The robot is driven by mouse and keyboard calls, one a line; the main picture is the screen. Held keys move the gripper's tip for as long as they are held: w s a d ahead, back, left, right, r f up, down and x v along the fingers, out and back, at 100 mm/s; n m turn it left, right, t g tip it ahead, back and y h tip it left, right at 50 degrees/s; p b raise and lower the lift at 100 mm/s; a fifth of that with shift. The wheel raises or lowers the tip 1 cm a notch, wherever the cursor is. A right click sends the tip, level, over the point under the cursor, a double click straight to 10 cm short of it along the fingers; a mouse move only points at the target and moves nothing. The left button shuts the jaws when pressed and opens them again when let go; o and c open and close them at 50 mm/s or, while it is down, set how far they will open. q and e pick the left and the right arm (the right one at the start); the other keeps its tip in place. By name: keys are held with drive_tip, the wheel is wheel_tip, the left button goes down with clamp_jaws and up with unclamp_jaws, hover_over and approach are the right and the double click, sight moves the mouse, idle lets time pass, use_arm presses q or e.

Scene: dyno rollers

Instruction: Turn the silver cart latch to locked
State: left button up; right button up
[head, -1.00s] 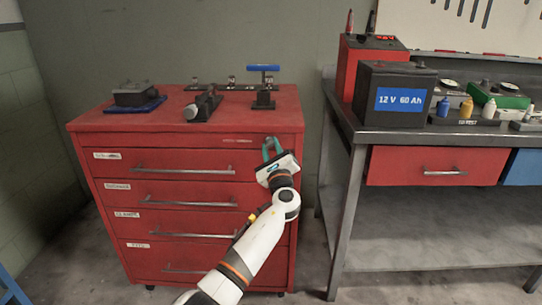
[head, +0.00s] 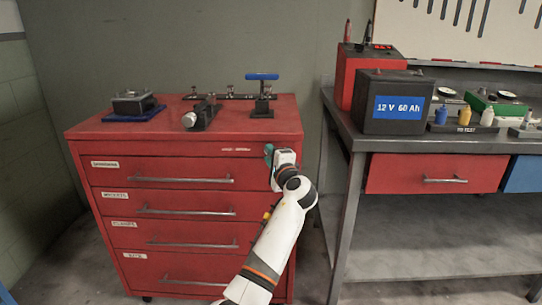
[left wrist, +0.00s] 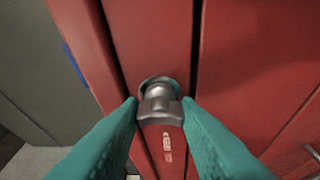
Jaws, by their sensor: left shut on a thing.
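The red tool cart (head: 190,150) stands at the left, and its upper right front corner carries the silver latch. In the left wrist view the latch (left wrist: 160,105) is a rounded metal knob with a small light label mark below it, set on the red front. My left gripper (head: 269,153) is at that corner, with its teal fingers (left wrist: 160,118) on both sides of the latch, shut on it. In the head view the gripper hides the latch. My right gripper is not in view.
On the cart top are a blue-handled clamp (head: 262,95), a dark vise-like tool (head: 203,115) and a block on a blue mat (head: 133,105). A metal workbench (head: 420,142) with a 12 V battery (head: 395,102) stands to the right, across a narrow gap.

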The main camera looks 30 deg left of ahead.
use_arm(q)
drive_tip(key=shift+n, duration=0.7)
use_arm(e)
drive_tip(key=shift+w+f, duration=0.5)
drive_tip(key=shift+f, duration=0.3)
use_arm(q)
drive_tip(key=o, duration=1)
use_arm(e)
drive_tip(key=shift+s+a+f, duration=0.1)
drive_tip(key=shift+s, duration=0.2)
use_arm(q)
drive_tip(key=p+v, duration=0.1)
drive_tip(key=v, duration=1.1)
drive_tip(key=shift+r, duration=0.15)
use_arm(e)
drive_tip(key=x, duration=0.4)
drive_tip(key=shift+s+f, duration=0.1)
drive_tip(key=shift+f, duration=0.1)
